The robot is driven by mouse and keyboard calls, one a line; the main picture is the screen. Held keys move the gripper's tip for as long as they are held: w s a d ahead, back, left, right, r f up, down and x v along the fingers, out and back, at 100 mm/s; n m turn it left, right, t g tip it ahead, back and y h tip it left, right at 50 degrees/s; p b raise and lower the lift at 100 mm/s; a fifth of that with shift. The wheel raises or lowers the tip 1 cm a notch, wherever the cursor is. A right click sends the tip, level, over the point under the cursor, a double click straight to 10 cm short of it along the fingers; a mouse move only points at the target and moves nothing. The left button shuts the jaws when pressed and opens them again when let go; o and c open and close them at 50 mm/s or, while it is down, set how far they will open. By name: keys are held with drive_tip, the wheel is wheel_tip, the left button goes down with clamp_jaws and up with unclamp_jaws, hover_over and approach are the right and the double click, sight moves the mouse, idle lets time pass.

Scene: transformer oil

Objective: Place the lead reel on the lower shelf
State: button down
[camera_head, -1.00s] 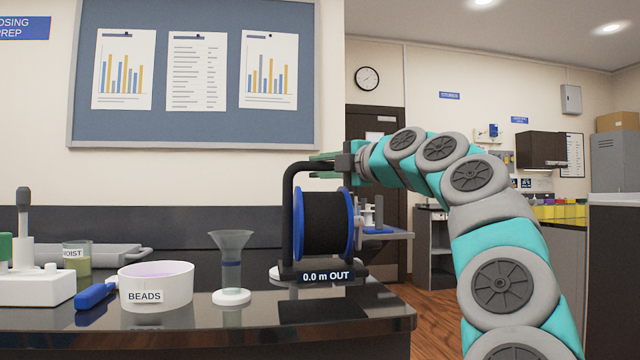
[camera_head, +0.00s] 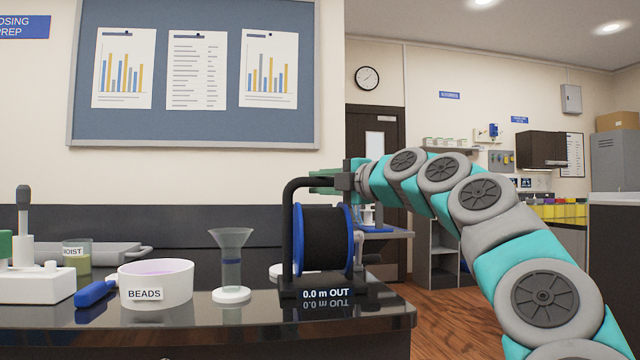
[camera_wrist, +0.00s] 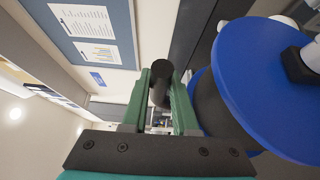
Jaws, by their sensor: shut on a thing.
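The lead reel (camera_head: 325,240) is a black spool with blue flanges in a black frame, its base marked "0.0 m OUT". It is upright at the right end of the dark glossy counter (camera_head: 230,318). Its base is at or just above the surface; I cannot tell if it touches. My gripper (camera_head: 325,181) has its green fingers shut on the frame's top bar. In the wrist view my gripper (camera_wrist: 162,85) closes around the black bar, with the blue flange (camera_wrist: 265,80) to the right. I cannot tell which shelf is the lower one; a grey shelf unit (camera_head: 441,268) stands beyond.
A glass funnel stand (camera_head: 231,265) is just left of the reel. Open wooden floor (camera_head: 440,300) lies right of the counter.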

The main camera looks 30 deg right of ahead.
drive_tip(key=c, duration=0.7)
unclamp_jaws()
drive_tip(key=shift+r, duration=0.15)
drive_tip(key=b+v, duration=0.1)
drive_tip(key=v, duration=1.1)
drive_tip(key=shift+d, duration=0.1)
